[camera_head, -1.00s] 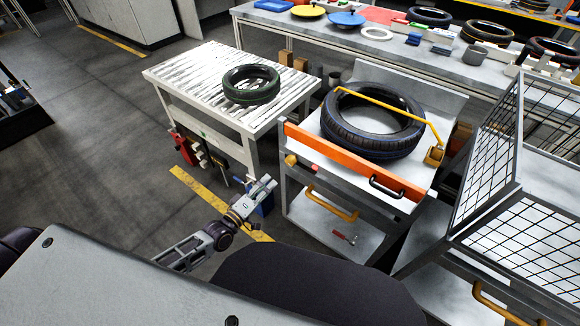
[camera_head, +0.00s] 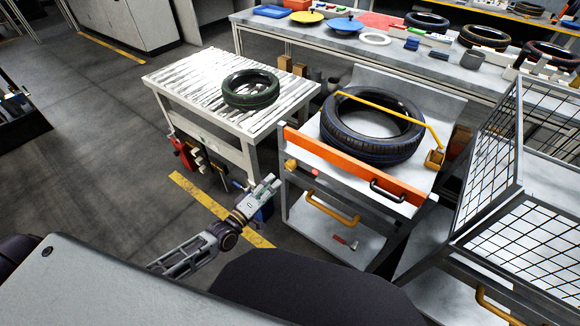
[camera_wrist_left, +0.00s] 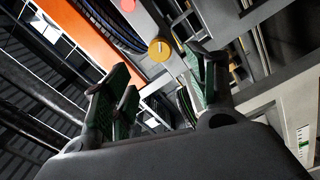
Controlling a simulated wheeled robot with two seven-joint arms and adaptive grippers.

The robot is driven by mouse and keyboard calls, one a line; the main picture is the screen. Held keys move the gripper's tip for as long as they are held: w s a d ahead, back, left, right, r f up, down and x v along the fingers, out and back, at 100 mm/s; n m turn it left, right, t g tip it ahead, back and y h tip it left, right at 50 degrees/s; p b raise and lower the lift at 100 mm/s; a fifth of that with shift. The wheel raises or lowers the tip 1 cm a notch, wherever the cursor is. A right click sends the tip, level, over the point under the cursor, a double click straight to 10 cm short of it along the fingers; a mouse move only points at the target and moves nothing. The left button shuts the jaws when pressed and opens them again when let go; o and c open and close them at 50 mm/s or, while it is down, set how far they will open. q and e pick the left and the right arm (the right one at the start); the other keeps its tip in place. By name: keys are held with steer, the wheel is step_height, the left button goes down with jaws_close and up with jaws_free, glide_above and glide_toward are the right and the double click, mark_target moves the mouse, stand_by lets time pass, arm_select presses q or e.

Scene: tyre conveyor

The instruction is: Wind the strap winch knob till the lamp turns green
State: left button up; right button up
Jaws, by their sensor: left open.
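The round orange-yellow winch knob (camera_head: 290,164) sits on the left front side of the tyre cart. In the left wrist view the knob (camera_wrist_left: 160,49) is beyond the fingertips, between them in the picture. The lamp (camera_head: 315,172) beside it is red, and its red face (camera_wrist_left: 127,5) shows at the top edge of the wrist view. My left gripper (camera_head: 271,182) is open and empty, just left of the cart and apart from the knob. Its spread fingers (camera_wrist_left: 165,82) show in the wrist view. A yellow strap (camera_head: 392,107) crosses the large tyre (camera_head: 345,137). My right gripper is not seen.
An orange bar (camera_head: 350,166) runs along the cart front, above a yellow handle (camera_head: 331,208). A roller table (camera_head: 190,85) with a smaller tyre (camera_head: 251,103) stands to the left. A mesh cage (camera_head: 493,150) stands to the right.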

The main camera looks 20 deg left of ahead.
mark_target(288, 168)
arm_select(q)
steer(key=x, duration=0.5)
steer(key=shift+b+x, duration=0.45)
steer(key=shift+x, duration=1.35)
steer(key=shift+w+d, duration=0.25)
steer(key=shift+w, duration=0.35)
steer(key=shift+x, duration=0.8)
steer(key=shift+w+f, duration=0.1)
steer(key=shift+w, duration=0.05)
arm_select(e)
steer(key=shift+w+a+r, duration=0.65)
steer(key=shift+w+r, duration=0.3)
